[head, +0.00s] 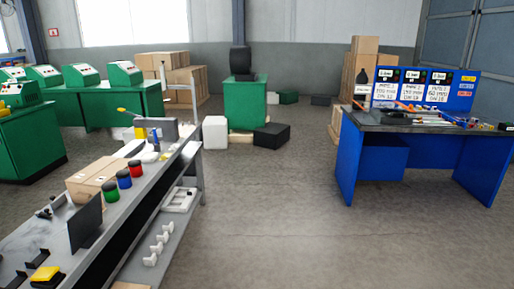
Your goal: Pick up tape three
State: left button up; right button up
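Three small round items with dark tops stand in a row on the grey workbench (40,235) at the left. They are a green one (109,192), a blue one (124,179) and a red one (137,168). They look like tape rolls or jars; I cannot tell which, and no number on them is readable. The green one is nearest and the red one farthest. Neither of my grippers is in view.
A cardboard box (90,180) and a dark upright panel (86,222) stand beside the row. White parts (158,243) lie on the lower shelf. A blue desk (345,160) stands right. Green machine benches (90,110) stand far left. The middle floor is clear.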

aim_at(190, 131)
jog(key=i, duration=2)
jog(key=i+j+u, duration=0.1)
jog(key=i+u, duration=0.15)
jog(key=i, duration=0.45)
jog(key=i+u, duration=0.2)
jog(key=i, duration=0.45)
jog(key=i+l+u, duration=0.25)
jog(key=i, duration=0.45)
